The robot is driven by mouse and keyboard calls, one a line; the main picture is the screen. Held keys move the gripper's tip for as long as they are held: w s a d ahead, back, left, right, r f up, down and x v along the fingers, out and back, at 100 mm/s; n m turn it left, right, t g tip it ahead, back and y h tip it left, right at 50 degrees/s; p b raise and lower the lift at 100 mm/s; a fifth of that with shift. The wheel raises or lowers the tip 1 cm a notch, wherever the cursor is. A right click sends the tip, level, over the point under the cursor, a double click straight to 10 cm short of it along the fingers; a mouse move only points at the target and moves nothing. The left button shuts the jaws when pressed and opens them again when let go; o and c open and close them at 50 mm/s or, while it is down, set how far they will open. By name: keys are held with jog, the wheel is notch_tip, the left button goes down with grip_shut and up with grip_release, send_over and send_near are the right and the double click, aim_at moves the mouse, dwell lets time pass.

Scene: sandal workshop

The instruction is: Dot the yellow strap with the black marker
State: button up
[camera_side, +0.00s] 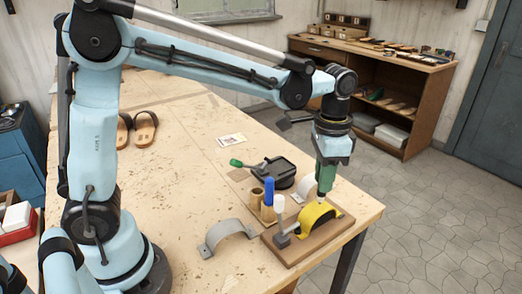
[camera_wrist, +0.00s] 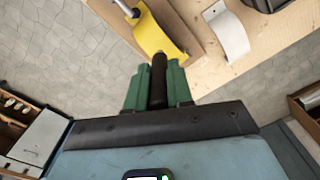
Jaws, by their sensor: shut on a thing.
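The yellow strap (camera_side: 318,213) arches over a wooden board (camera_side: 291,254) near the table's front right corner. It also shows at the top of the wrist view (camera_wrist: 158,32). My gripper (camera_side: 325,178) has green fingers and points down above the strap. In the wrist view my gripper (camera_wrist: 158,88) is shut on the black marker (camera_wrist: 159,78). The marker's lower end overlaps the strap's edge in that view. In the side view the end is at or just above the strap's top; I cannot tell whether they touch. No dot can be made out.
A clamp (camera_side: 282,240) stands at the board's left end. The table's left middle is mostly clear.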

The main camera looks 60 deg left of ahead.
jog(key=shift+f, duration=0.45)
dwell(0.6)
jog(key=shift+r, duration=3.5)
jog(key=shift+a, duration=0.1)
